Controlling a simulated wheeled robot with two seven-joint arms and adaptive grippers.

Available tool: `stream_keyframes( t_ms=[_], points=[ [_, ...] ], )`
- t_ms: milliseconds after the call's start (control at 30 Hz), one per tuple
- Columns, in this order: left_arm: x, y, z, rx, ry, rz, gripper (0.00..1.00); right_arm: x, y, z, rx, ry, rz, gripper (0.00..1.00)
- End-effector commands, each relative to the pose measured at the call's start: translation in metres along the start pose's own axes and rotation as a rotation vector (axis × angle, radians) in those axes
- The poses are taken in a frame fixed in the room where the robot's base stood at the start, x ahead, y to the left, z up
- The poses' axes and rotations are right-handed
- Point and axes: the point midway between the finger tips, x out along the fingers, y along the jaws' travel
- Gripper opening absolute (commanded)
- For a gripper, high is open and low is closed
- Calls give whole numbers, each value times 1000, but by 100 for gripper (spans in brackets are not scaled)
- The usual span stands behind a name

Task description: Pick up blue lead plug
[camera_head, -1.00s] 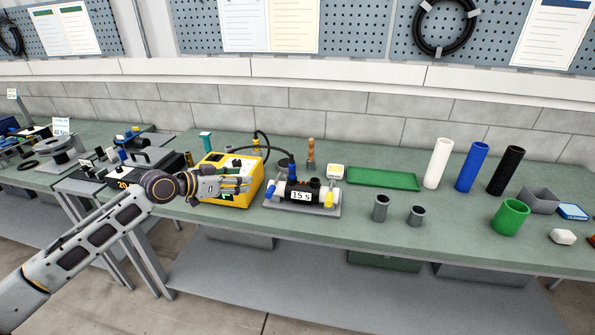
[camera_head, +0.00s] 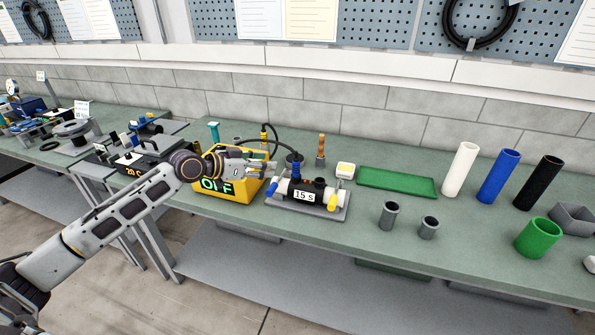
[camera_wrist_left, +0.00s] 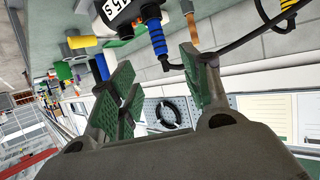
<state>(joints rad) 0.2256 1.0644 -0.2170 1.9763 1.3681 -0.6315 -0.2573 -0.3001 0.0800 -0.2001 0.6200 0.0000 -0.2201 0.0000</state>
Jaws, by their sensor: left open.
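The blue lead plug (camera_head: 296,169) stands upright at the black and white cylinder unit marked "15 S" (camera_head: 305,194), with a black cable at its top. In the left wrist view the plug (camera_wrist_left: 156,40) shows ribbed and blue, its cable (camera_wrist_left: 235,43) running off right. My left gripper (camera_head: 268,170) is open and empty, just left of the plug in the head view. In the left wrist view its green-padded fingers (camera_wrist_left: 158,63) are spread, with the plug ahead in the gap between them, not gripped. My right gripper is out of view.
A wooden-handled tool (camera_head: 320,148) and a white block (camera_head: 345,170) stand near the unit. A green tray (camera_head: 398,182) and grey cups (camera_head: 390,216) lie right.

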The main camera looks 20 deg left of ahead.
Motion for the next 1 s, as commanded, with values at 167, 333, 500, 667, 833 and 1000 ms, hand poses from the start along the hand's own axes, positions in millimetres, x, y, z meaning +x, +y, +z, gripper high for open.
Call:
stream_keyframes(
  t_ms=[167,333,500,667,833,1000],
  points=[
    [1,0,0,-1,1,0,48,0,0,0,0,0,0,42],
    [8,-1,0,-2,1,-1,48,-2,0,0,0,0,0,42],
    [20,-1,-1,-2,2,0,48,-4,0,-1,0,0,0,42],
    [32,0,-2,-2,2,0,48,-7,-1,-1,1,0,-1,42],
    [46,0,-1,-3,2,0,48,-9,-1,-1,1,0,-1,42],
    [60,0,-2,-2,1,1,48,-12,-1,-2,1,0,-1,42]
  ],
)
